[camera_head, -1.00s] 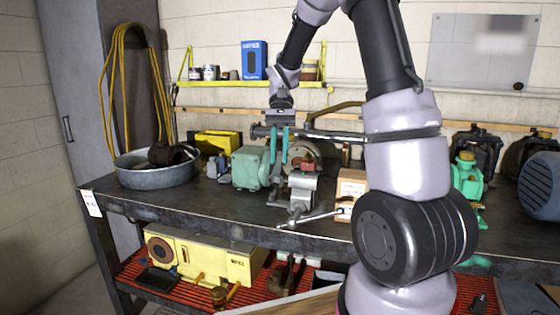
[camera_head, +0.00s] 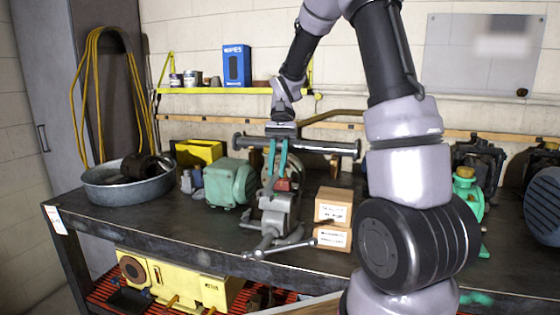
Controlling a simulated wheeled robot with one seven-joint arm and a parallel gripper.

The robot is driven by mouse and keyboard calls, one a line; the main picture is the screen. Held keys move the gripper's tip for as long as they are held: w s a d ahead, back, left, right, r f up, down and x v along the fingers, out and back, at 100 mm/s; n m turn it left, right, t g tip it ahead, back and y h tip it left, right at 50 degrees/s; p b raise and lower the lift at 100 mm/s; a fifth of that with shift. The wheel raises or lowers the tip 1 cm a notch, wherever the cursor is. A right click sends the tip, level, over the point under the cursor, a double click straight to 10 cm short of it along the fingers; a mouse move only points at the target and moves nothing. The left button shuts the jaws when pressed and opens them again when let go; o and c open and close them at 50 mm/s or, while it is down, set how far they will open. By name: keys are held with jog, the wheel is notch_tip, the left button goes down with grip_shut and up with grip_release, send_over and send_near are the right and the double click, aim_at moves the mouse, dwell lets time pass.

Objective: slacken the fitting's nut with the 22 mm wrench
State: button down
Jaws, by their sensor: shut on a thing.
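My gripper (camera_head: 274,174) has teal fingers pointing down over the grey bench vise (camera_head: 278,208). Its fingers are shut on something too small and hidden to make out. A small red part (camera_head: 284,185) shows at the top of the vise, just right of the fingertips. I cannot tell whether the fingers touch it. The fitting, its nut and the 22 mm wrench cannot be made out clearly. A dark bar with wide ends (camera_head: 325,146) runs across behind the gripper.
A teal motor (camera_head: 231,184) stands left of the vise, and two small boxes (camera_head: 332,206) stand to its right. A metal tub (camera_head: 115,188) is at the bench's left. The vise handle (camera_head: 285,246) juts toward the front edge. My arm hides much of the right side.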

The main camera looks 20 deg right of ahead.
jog(key=w+a+m+t+y, duration=0.3)
jog(key=w+a+m+t, duration=0.2)
jog(key=m, duration=0.8)
jog(key=shift+w+t+y, duration=0.3)
jog(key=shift+w+t, duration=0.4)
jog(key=shift+w, duration=1)
jog(key=shift+f, duration=0.25)
jog(key=shift+f, duration=0.25)
jog(key=shift+f, duration=0.25)
jog(key=shift+f, duration=0.45)
jog(key=shift+s+d, duration=0.1)
